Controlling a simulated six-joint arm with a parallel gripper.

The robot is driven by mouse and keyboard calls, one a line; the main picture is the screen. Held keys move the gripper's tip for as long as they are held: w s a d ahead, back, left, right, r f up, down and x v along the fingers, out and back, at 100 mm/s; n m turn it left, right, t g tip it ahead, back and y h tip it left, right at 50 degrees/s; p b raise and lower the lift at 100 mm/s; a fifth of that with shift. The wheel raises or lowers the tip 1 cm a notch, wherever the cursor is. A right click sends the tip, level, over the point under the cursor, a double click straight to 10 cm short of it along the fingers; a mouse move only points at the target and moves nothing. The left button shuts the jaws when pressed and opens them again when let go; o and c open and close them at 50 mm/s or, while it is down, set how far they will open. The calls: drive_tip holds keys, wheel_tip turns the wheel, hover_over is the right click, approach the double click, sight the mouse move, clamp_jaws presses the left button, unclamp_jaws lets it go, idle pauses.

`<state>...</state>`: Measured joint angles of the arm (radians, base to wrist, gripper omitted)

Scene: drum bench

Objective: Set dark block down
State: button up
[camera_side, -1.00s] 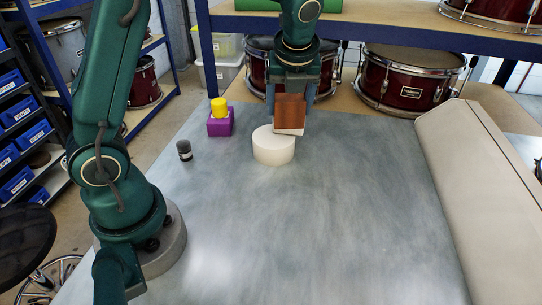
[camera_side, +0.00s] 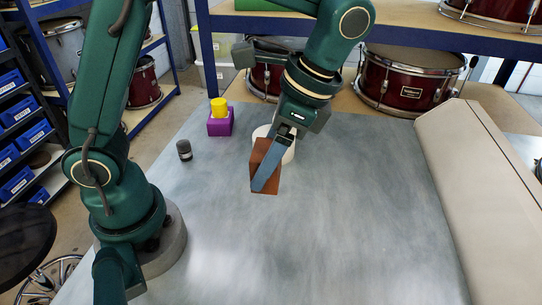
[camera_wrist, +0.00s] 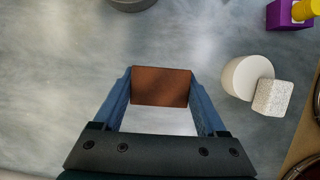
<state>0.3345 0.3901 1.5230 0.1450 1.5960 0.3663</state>
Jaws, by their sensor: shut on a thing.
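A reddish-brown block (camera_side: 267,165), the darkest block in view, is held between the fingers of my gripper (camera_side: 265,178). In the wrist view the block (camera_wrist: 161,86) spans the gap between both blue fingertips (camera_wrist: 161,92). In the side view it is tilted and appears to be above the grey table (camera_side: 330,220); its exact height is unclear. It partly covers a white round block (camera_side: 288,151) behind it. In the wrist view the white round block (camera_wrist: 241,77) is to the right, apart from my gripper, with a speckled white cube (camera_wrist: 272,97) beside it.
A purple block (camera_side: 220,127) with a yellow cylinder (camera_side: 219,108) on top stands at the back left. A small dark cylinder (camera_side: 184,150) is nearer. A beige padded roll (camera_side: 480,190) lies along the right. Drums (camera_side: 408,80) line the back. The table's front middle is clear.

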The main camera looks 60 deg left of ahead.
drive_tip(key=shift+s+d+f+m, duration=0.1)
drive_tip(key=shift+s+d+m, duration=0.1)
drive_tip(key=shift+d, duration=0.2)
drive_tip(key=shift+s+d+f+m, duration=0.1)
drive_tip(key=shift+s+d+m, duration=0.1)
drive_tip(key=shift+d, duration=0.15)
drive_tip(key=s+d+f, duration=0.1)
drive_tip(key=d+f, duration=0.1)
drive_tip(key=d, duration=0.1)
drive_tip(key=s+d+f, duration=0.1)
drive_tip(key=d+f, duration=0.1)
drive_tip(key=d, duration=0.2)
drive_tip(key=s+d+f, duration=0.1)
drive_tip(key=d+f, duration=0.1)
drive_tip(key=d, duration=0.1)
drive_tip(key=shift+s+d+f, duration=0.2)
drive_tip(key=shift+s+f, duration=0.15)
drive_tip(key=shift+s, duration=0.05)
drive_tip(key=shift+d+f, duration=0.1)
drive_tip(key=shift+f, duration=1.9)
drive_tip(key=shift+f, duration=0.15)
drive_tip(key=o, duration=1.5)
